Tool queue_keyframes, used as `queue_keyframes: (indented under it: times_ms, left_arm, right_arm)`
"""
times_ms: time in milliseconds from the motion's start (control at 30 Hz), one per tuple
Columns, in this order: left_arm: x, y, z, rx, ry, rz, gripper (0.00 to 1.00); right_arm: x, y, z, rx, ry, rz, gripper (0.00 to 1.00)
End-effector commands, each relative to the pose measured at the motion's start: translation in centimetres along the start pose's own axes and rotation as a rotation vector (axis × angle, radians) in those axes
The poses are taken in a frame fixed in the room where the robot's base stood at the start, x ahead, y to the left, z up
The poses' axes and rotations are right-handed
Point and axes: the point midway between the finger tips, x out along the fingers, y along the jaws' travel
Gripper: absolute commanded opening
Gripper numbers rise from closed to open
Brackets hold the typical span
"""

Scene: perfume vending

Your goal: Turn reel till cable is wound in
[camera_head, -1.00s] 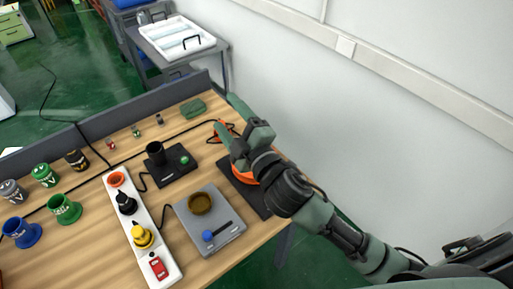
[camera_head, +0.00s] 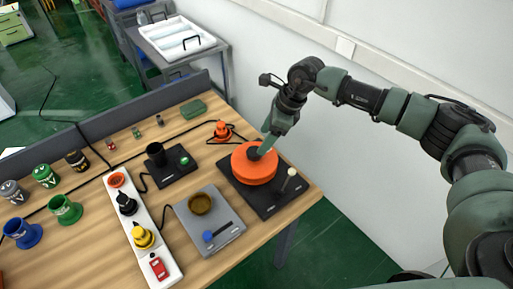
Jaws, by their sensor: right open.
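The orange reel (camera_head: 250,168) sits on a dark base plate (camera_head: 262,199) near the right edge of the table. A pale knob on a short post (camera_head: 290,174) stands on the plate to the right of the reel. My right gripper (camera_head: 260,154) points down at the top of the reel, its green fingers over the reel's middle. Whether it touches the reel cannot be told. A black cable (camera_head: 211,141) lies on the table behind the reel, by an orange plug-like piece (camera_head: 222,130). My left gripper is out of view.
A white strip (camera_head: 151,238) with colored items, a grey scale (camera_head: 213,232) with a brown bowl, and a black stand (camera_head: 175,171) are left of the reel. Cups stand farther left. A low grey partition (camera_head: 140,107) runs behind. A white wall is at right.

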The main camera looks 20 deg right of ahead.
Motion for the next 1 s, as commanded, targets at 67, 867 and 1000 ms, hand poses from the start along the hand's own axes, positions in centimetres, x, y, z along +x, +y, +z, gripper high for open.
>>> queue_keyframes:
  times_ms: [67, 867, 1000]
  left_arm:
    - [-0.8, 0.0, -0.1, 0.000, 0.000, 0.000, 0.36]
    - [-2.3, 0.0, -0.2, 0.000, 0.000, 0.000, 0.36]
    - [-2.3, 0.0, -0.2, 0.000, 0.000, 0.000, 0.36]
  right_arm:
    - [1.1, 0.2, 0.1, 0.001, 0.001, 0.005, 0.68]
    - [6.5, 0.2, 0.2, 0.001, -0.005, 0.003, 0.37]
    - [6.5, 0.2, 0.2, 0.001, -0.005, 0.003, 0.00]
